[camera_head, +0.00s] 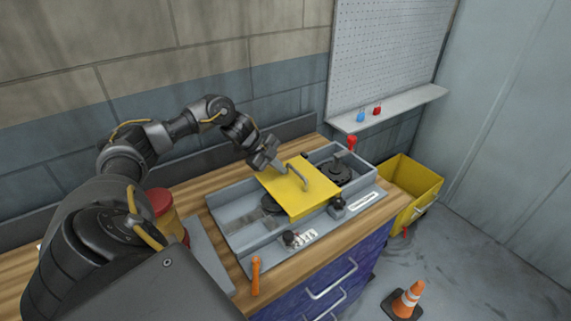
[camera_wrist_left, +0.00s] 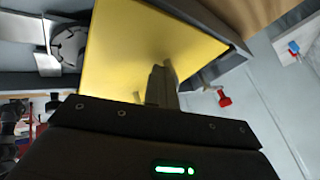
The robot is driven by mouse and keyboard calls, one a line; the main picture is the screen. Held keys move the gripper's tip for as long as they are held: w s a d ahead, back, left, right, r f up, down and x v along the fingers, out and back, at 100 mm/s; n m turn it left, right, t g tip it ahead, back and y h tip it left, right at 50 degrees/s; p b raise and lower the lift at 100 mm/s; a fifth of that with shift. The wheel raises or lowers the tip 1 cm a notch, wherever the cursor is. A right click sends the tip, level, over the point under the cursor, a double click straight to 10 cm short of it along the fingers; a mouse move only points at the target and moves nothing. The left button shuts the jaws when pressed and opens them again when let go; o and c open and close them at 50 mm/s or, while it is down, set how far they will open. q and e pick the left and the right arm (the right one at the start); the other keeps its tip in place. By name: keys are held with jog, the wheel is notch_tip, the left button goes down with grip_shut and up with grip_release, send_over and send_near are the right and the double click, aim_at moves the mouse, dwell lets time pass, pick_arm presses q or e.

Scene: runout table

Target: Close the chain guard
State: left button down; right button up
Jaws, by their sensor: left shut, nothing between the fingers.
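In the left wrist view the yellow plate (camera_wrist_left: 130,50) fills the upper middle. The shut fingers (camera_wrist_left: 161,86) show in front of the plate in the left wrist view. My right gripper is not in view.
A dark sprocket (camera_head: 337,172) and a red-topped lever (camera_head: 352,144) are at the housing's right end. An orange-handled tool (camera_head: 256,277) is at the bench's front edge. A yellow bin (camera_head: 413,188) and a traffic cone (camera_head: 406,300) stand on the floor at right.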

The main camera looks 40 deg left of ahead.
pick_arm(q)
jog(key=shift+w, duration=0.1)
dwell(0.3)
jog(key=shift+r, duration=0.15)
jog(key=shift+a+r+p, duration=0.15)
jog(key=shift+r+p, duration=0.35)
jog(key=shift+p, duration=0.05)
jog(key=p+v, duration=0.5)
jog(key=v, duration=0.4)
jog(key=shift+s+a+f, duration=0.15)
jog(key=shift+s+f, duration=0.1)
jog(key=shift+s, duration=0.15)
jog(key=shift+w, duration=0.15)
